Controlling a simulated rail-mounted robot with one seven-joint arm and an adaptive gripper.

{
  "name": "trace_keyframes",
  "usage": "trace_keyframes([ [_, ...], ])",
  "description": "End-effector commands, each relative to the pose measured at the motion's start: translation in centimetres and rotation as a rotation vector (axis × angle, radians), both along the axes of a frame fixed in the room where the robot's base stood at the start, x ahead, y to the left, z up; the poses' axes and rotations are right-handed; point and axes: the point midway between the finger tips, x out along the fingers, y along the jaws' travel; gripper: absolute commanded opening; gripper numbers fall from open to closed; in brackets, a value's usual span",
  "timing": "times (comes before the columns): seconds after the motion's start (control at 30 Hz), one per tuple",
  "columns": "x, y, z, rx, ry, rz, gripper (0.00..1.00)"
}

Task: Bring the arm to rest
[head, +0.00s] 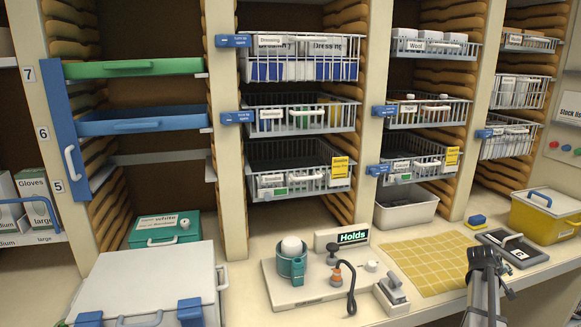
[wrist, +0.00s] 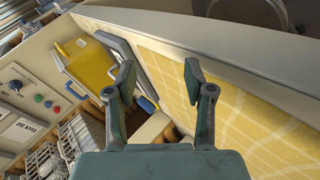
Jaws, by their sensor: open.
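My gripper (wrist: 158,85) is open and empty in the wrist view, its two fingers spread apart with nothing between them. In the head view my gripper (head: 487,262) is at the lower right, at the front of the counter. It overlaps the right part of the yellow checked mat (head: 425,262) and the lower edge of the dark tablet-like board (head: 512,248). Whether it touches anything cannot be told. In the wrist view the yellow mat (wrist: 240,110) lies to the right of and beyond the fingers.
A yellow box (head: 545,215) with a blue handle stands at the right. A large pale case (head: 150,280) is at front left. Wire baskets (head: 300,120) fill the shelves behind.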

Motion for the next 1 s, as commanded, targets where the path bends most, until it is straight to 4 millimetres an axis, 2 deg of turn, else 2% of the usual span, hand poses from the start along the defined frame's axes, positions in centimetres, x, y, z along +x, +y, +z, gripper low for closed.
trace_keyframes([
  [0.03, -1.0, -1.7, -0.7, -0.020, -0.018, -0.020, 0.53],
  [0.2, -3.8, -6.1, -2.1, -0.077, -0.075, -0.065, 0.53],
  [0.3, -5.4, -7.5, -3.9, -0.094, -0.103, -0.084, 0.53],
  [0.37, -5.9, -7.3, -5.3, -0.086, -0.111, -0.090, 0.53],
  [0.57, -6.1, -3.7, -10.3, -0.016, -0.098, -0.089, 0.53],
  [0.73, -6.3, 1.1, -15.1, 0.070, -0.064, -0.086, 0.53],
  [0.87, -7.0, 6.7, -19.9, 0.160, -0.017, -0.082, 0.53],
  [1.0, -9.0, 14.2, -25.6, 0.275, 0.058, -0.080, 0.53],
])
